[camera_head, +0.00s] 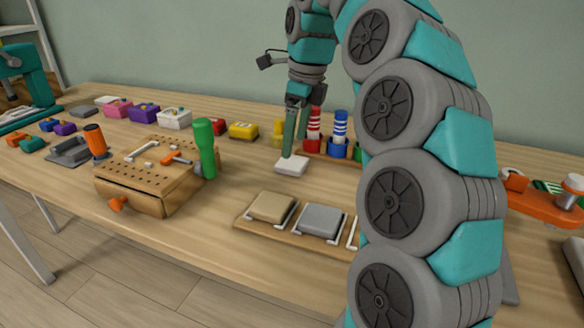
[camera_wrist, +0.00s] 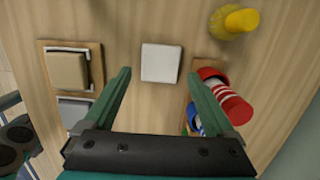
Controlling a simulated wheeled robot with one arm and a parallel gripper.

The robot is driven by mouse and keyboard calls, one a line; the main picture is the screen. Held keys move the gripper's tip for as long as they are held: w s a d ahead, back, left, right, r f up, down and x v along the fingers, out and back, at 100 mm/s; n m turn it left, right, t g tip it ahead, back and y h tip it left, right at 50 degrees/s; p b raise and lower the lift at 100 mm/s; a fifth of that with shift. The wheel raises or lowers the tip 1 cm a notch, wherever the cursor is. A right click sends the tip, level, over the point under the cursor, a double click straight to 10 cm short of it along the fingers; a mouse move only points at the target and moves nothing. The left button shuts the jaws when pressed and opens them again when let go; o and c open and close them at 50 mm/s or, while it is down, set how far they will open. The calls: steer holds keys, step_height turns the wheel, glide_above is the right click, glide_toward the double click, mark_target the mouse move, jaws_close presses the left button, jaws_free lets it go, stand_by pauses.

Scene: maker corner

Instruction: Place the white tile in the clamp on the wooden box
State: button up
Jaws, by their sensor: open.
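The white tile (camera_head: 292,166) lies flat on the table, beside the holder board. In the wrist view the white tile (camera_wrist: 161,62) shows whole, just ahead of and between my fingertips. My gripper (camera_head: 290,152) points down over the tile, open and empty; its green fingers (camera_wrist: 158,76) stand apart on either side. I cannot tell whether the fingertips touch the table. The wooden box (camera_head: 140,188), with a pegboard top and an orange knob, stands at the left. On its top are a white bracket (camera_head: 143,153) and an orange-and-metal clamp-like piece (camera_head: 172,157).
A holder board (camera_head: 247,225) carries a beige tile (camera_head: 271,206) and a grey tile (camera_head: 320,219). A green-handled tool (camera_head: 204,145) stands upright at the box's right side. Red (camera_head: 314,135) and blue (camera_head: 340,135) striped cylinders stand close behind my gripper. Several coloured blocks line the back.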

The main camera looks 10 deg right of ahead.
mark_target(292, 162)
steer(key=shift+w+a+f+p, duration=0.1)
steer(key=shift+f+p, duration=0.1)
steer(key=shift+f, duration=1)
steer(key=shift+w+a+f+p, duration=0.1)
steer(key=shift+f+p, duration=0.05)
steer(key=shift+f, duration=1)
steer(key=c, duration=1.3)
steer(key=shift+o, duration=0.2)
steer(key=shift+r, duration=0.15)
